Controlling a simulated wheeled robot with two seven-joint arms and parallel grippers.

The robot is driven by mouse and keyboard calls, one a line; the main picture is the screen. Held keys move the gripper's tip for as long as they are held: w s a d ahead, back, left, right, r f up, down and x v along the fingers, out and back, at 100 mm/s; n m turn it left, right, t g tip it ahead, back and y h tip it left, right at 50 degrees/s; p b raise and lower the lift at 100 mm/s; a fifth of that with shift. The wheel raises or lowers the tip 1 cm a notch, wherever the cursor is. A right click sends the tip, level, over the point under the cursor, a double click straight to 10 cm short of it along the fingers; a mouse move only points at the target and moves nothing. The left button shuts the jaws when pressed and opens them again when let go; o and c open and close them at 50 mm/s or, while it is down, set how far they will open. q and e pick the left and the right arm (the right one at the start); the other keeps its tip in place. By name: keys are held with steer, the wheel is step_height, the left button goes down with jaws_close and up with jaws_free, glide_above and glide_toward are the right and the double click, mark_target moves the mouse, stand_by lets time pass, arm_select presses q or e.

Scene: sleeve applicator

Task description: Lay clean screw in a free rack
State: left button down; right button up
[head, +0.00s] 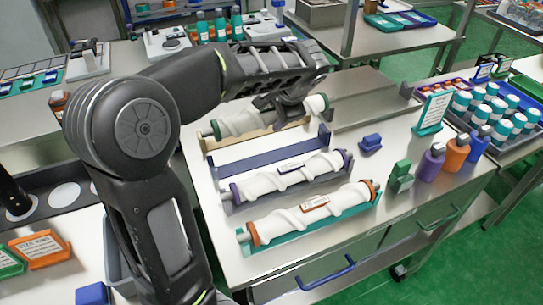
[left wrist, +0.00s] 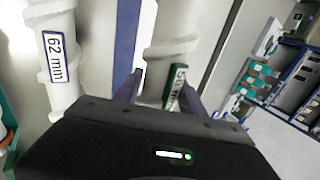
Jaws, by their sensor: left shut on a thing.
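My left gripper (head: 290,108) is shut on the far white screw (head: 245,123), which has green end collars. In the left wrist view the fingers (left wrist: 158,95) straddle this screw (left wrist: 165,45) at its green-edged label, partly hidden. It lies along a tan rack (head: 240,142); I cannot tell whether it is lifted. A blue rack (head: 262,157) in front is empty. A purple-collared screw (head: 262,186) lies in a grey rack (head: 290,194). An orange-collared screw (head: 285,222) lies in a teal rack (head: 335,218). A screw labelled 62 mm (left wrist: 60,75) shows beside the held one. My right gripper is out of view.
Purple and orange bottles (head: 430,163), a green block (head: 400,177) and a blue block (head: 370,145) stand right of the racks. A tray (head: 520,148) of teal-capped jars is at the far right. The steel tabletop in front right is clear.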

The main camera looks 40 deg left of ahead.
arm_select(q)
steer(key=shift+f, duration=2.4)
steer(key=shift+f, duration=0.1)
steer(key=shift+f, duration=2.4)
steer(key=shift+f, duration=0.1)
steer(key=c, duration=1.1)
jaws_free()
steer(key=shift+f, duration=0.15)
steer(key=o, duration=0.4)
steer(key=shift+o, duration=0.2)
steer(key=shift+r, duration=0.2)
